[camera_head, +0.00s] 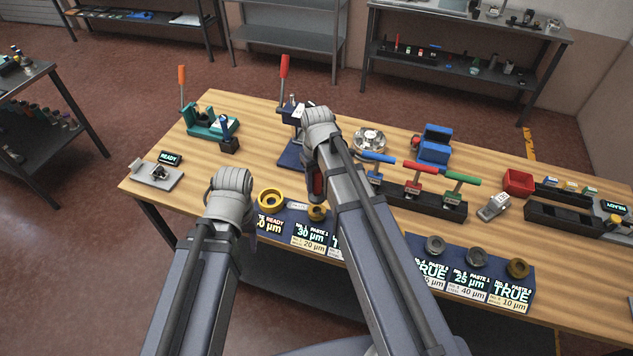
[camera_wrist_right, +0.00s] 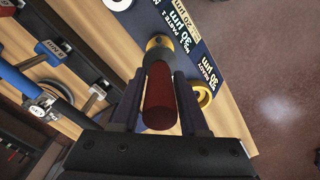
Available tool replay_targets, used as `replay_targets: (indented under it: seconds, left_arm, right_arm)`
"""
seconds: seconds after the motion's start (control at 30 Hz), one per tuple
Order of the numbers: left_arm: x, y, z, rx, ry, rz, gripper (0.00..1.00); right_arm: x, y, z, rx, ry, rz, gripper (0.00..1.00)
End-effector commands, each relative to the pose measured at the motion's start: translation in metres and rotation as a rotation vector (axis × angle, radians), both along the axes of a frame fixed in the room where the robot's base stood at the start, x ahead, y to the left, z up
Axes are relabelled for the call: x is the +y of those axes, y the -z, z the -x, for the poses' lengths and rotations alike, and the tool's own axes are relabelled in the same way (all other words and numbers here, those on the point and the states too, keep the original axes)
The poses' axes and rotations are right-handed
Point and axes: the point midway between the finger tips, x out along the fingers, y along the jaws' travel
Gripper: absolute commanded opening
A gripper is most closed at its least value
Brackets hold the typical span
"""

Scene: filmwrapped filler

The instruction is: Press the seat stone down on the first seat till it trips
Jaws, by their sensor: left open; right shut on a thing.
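The seat stone shows as a tool with a dark red handle (camera_wrist_right: 160,100) in the right wrist view, and in the head view (camera_head: 318,184). My right gripper (camera_wrist_right: 159,82) is shut on this handle. The tool's dark lower end meets or hangs just over a brass seat (camera_wrist_right: 157,42), beside a "PASTE 1 30 µm" display; contact is unclear. The brass seat (camera_head: 317,213) also shows in the head view. A yellow ring seat (camera_head: 270,199) stands to its left, by a "READY" display. My left gripper (camera_head: 249,228) is open and empty beside the yellow ring, mostly hidden by its wrist.
A second block (camera_head: 414,243) at the right front carries grey and brass rings and "TRUE" displays. A teal fixture (camera_head: 208,124) stands at back left.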

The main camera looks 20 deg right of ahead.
Motion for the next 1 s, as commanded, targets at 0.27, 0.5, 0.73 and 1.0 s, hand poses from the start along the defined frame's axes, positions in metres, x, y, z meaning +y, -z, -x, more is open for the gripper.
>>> replay_targets:
  seconds: [0.27,0.5,0.73,1.0]
  left_arm:
    - [0.0,0.007,0.0,0.0,0.0,0.0,0.5]
    - [0.0,0.02,0.0,-0.001,-0.002,0.0,0.5]
    - [0.0,0.02,0.0,-0.001,-0.002,0.0,0.5]
    - [0.0,0.02,0.0,-0.001,-0.002,0.0,0.5]
  right_arm:
    - [0.0,0.007,0.0,0.0,-0.001,0.0,0.0]
    - [0.0,0.019,0.0,0.0,-0.001,0.0,0.0]
    - [0.0,0.02,0.0,0.0,-0.001,0.0,0.0]
    - [0.0,0.02,0.0,0.0,-0.001,0.0,0.0]
